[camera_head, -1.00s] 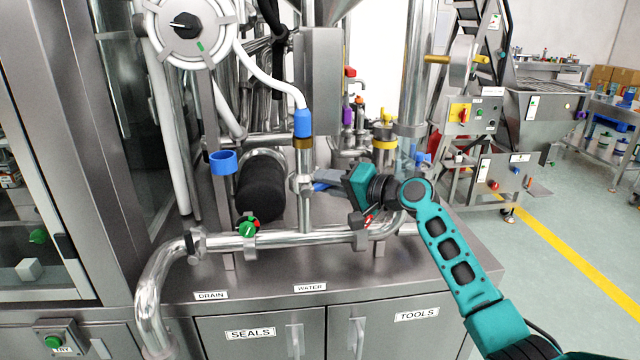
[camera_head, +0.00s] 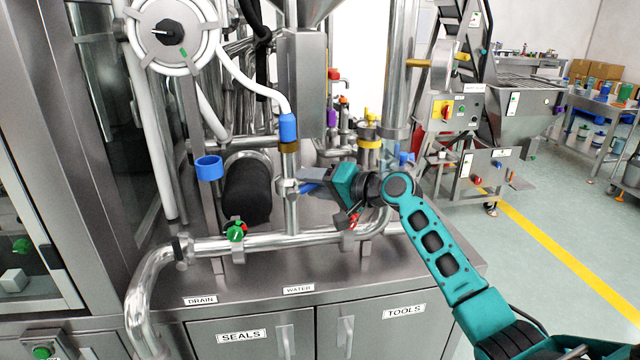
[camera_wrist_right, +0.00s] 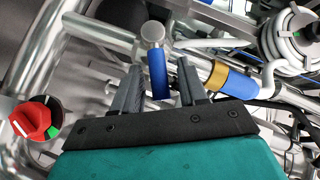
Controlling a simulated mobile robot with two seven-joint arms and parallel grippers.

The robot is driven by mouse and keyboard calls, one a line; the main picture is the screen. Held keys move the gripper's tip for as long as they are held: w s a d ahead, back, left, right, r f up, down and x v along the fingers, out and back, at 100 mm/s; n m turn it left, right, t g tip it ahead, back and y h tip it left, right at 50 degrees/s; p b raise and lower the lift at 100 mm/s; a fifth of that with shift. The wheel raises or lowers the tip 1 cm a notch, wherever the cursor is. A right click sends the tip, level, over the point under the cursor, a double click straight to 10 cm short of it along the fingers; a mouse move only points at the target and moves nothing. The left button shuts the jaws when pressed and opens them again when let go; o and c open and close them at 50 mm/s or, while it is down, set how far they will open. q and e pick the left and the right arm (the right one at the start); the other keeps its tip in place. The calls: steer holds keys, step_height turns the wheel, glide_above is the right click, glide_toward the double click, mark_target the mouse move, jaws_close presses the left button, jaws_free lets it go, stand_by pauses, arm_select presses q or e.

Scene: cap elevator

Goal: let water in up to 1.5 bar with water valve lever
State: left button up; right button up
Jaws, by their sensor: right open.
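The water valve lever is a blue handle (camera_wrist_right: 159,75) on a metal valve stem in the right wrist view. In the head view it shows partly (camera_head: 308,187), beside the vertical pipe above the WATER label (camera_head: 298,289). My right gripper (camera_head: 305,182) reaches it from the right. In the wrist view its two grey fingers (camera_wrist_right: 160,80) are open, one on each side of the lever. I cannot tell whether either touches it. A round dial (camera_head: 168,33) with a black pointer and a green mark is at upper left; its reading is illegible. My left gripper is not in view.
A blue hose fitting (camera_head: 288,128) is above the valve. A green knob (camera_head: 236,231) sits on the horizontal pipe (camera_head: 320,236), and a black cylinder (camera_head: 247,190) stands behind. A red knob (camera_wrist_right: 30,120) is left of the fingers. The cabinet top is clear near the labels.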

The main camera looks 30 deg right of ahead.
steer(key=v, duration=1.3)
steer(key=shift+b, duration=0.35)
steer(key=s+a+f+n+g+h, duration=0.1)
steer(key=s+a+f+h, duration=0.15)
steer(key=f, duration=0.75)
steer(key=s+a+f+n+g+h, duration=0.1)
steer(key=s+a+f, duration=0.2)
steer(key=f, duration=0.7)
steer(key=s+a+f+n+h, duration=0.1)
steer(key=s+a+f+n, duration=0.2)
steer(key=s+a+f, duration=0.2)
steer(key=s+a+f+n+h, duration=0.1)
steer(key=s+a+f+n, duration=0.3)
steer(key=s, duration=0.7)
step_height(320, 180, down, 3)
steer(key=a, duration=0.2)
steer(key=shift+a+g, duration=0.3)
steer(key=shift+g, duration=0.1)
steer(key=shift+r, duration=0.1)
stand_by(1.9)
